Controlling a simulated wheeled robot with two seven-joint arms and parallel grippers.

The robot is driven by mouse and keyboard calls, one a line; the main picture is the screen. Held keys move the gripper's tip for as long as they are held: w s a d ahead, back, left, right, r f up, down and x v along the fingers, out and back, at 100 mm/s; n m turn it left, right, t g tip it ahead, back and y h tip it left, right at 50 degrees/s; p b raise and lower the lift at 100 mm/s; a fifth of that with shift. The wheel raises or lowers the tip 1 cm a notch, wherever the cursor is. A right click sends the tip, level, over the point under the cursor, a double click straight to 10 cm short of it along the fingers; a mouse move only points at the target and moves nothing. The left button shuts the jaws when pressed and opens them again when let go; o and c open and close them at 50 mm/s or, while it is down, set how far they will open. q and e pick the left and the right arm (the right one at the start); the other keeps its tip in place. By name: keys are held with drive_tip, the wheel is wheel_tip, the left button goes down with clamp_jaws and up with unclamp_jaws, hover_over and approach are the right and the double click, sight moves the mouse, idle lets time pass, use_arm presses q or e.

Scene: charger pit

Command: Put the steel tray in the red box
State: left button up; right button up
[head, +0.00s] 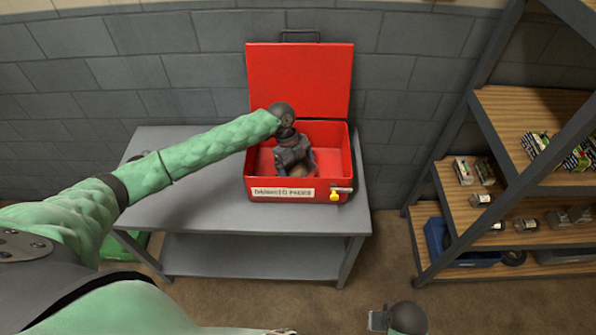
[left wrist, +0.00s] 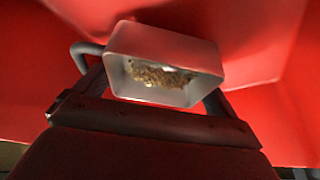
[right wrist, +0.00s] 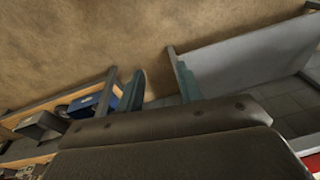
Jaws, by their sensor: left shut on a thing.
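The red box (head: 260,183) stands with its lid up on a grey metal table, a label and a yellow tag on its front. My left gripper (head: 296,168) reaches down inside the box. In the left wrist view the left gripper (left wrist: 150,78) is shut on the small steel tray (left wrist: 190,58), one finger at each side. The tray has brownish matter inside, and red walls surround it. In the head view my gripper mostly hides the tray, and I cannot tell whether it touches the box floor. My right gripper (right wrist: 160,86) is open and empty, away from the box.
A wooden shelf rack (head: 500,213) with small packs and a blue bin (head: 437,238) stands on the right. A block wall is close behind. Brown floor lies between table and rack.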

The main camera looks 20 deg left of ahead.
use_arm(q)
drive_tip(key=shift+f, duration=1.05)
use_arm(e)
wheel_tip(320, 180, down, 2)
drive_tip(key=shift+w+f, duration=0.1)
use_arm(q)
drive_tip(key=shift+f, duration=0.1)
drive_tip(key=o, duration=0.7)
drive_tip(key=shift+w+a+r, duration=0.2)
drive_tip(key=shift+r, duration=0.3)
drive_tip(key=b+v, duration=0.2)
drive_tip(key=v, duration=0.9)
use_arm(e)
wheel_tip(320, 180, up, 10)
drive_tip(key=s, duration=0.1)
drive_tip(key=shift+s+r, duration=0.25)
drive_tip(key=shift+s, duration=0.1)
use_arm(q)
drive_tip(key=shift+s, duration=0.1)
